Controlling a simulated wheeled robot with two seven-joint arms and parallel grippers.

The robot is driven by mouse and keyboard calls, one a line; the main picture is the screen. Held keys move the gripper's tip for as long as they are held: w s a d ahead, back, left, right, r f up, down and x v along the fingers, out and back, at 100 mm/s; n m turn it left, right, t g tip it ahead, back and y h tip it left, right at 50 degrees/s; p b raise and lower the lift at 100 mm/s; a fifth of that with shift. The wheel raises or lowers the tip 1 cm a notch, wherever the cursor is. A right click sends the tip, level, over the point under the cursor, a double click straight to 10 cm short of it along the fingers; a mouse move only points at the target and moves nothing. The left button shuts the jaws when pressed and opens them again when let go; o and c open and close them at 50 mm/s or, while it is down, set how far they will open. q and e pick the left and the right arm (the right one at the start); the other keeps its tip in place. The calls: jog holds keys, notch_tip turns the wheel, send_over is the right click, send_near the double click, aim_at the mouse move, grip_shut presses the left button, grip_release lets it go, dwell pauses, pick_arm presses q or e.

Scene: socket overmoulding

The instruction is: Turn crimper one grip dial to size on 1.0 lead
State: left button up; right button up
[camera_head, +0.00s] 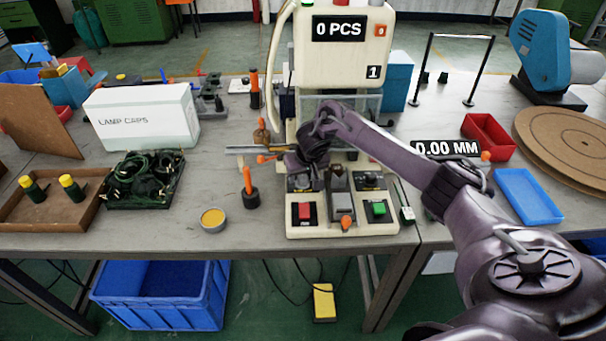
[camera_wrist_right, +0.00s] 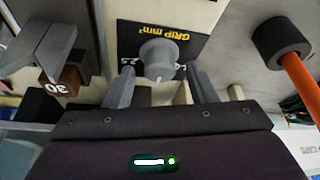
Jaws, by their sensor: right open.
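Crimper one (camera_head: 345,50) is the cream machine marked "1", with a "0 PCS" display, in the middle of the bench. Its grip dial (camera_wrist_right: 158,56) is a grey round knob on a black plate lettered "GRIP mm²", upside down in the right wrist view. Some scale figures beside it are partly hidden. My right gripper (camera_wrist_right: 160,88) is open, with one finger on each side of the dial's lower part; I cannot tell whether they touch it. In the head view my right gripper (camera_head: 308,158) is at the machine's front and the dial is hidden. My left gripper is not in view.
A red button (camera_head: 305,212) and a green button (camera_head: 379,208) are on the machine's base. An orange-handled tool stand (camera_head: 250,190) is close on the left. A tray of dark green leads (camera_head: 145,180) and a yellow-topped tin (camera_head: 212,219) lie further left.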

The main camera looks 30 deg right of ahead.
jog(key=shift+c, duration=0.4)
jog(key=c, duration=0.9)
